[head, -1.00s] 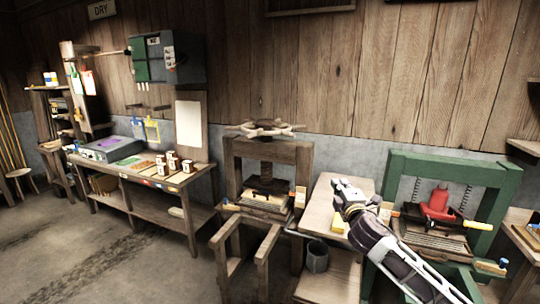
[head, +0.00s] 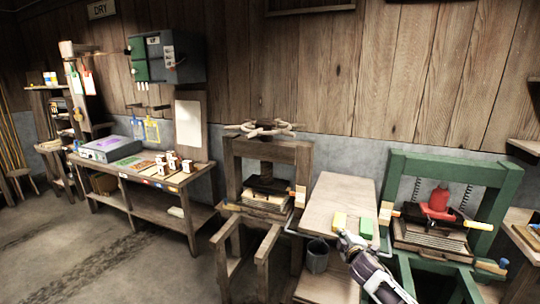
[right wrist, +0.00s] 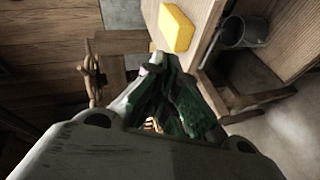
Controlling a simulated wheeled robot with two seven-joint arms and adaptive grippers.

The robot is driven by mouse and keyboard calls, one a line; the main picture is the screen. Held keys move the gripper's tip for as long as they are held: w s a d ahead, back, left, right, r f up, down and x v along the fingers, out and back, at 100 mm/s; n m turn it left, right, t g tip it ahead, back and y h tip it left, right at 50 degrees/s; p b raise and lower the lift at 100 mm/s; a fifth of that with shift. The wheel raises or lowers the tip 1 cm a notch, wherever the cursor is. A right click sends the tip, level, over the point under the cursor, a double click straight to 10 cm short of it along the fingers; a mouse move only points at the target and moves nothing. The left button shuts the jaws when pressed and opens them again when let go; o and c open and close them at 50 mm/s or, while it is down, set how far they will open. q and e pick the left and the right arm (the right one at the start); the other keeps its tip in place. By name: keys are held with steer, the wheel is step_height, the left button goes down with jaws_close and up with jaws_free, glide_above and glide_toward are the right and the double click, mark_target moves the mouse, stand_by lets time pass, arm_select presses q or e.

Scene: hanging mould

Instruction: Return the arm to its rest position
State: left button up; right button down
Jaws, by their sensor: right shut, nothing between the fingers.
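My right gripper (head: 346,240) is at the front edge of the small wooden table (head: 342,192) between the two presses, and its arm comes in from the bottom right. Its fingers are shut with nothing between them. In the right wrist view the closed fingers (right wrist: 165,80) point toward the table edge, with dark green showing around them. The yellow block (right wrist: 177,27) also shows in the wrist view, apart from the fingers. My left gripper is out of view.
A wooden press (head: 230,160) stands left of the table and a green press (head: 508,190) with a red part (head: 438,202) stands right. A grey bucket (head: 317,256) is below the table's left front. A long workbench (head: 135,190) stands farther left. The floor on the left is open.

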steer(key=s+d+f+m+g, duration=0.15)
steer(key=s+f, duration=0.35)
steer(key=f, duration=0.6)
steer(key=s+d+f+m+g, duration=0.15)
steer(key=s+f, duration=0.35)
steer(key=f, duration=0.7)
steer(key=s+d+f+m+g, duration=0.1)
steer(key=s+f+m+g, duration=0.3)
steer(key=f, duration=0.7)
steer(key=s+f+g, duration=0.2)
steer(key=s+f, duration=1.5)
steer(key=s, duration=0.2)
steer(key=s+a+f+m+g, duration=0.1)
steer(key=s+f, duration=0.3)
steer(key=s, duration=0.7)
steer(key=s+a+f+m+g, duration=0.2)
steer(key=s+a+f, duration=0.1)
steer(key=s, duration=0.9)
steer(key=s+a+f+m+g, duration=0.1)
steer(key=s+f, duration=0.4)
steer(key=s, duration=0.7)
steer(key=shift+a+f+m+g+y, duration=0.3)
steer(key=shift+a+m+g+y, duration=0.1)
steer(key=shift+a+m, duration=0.1)
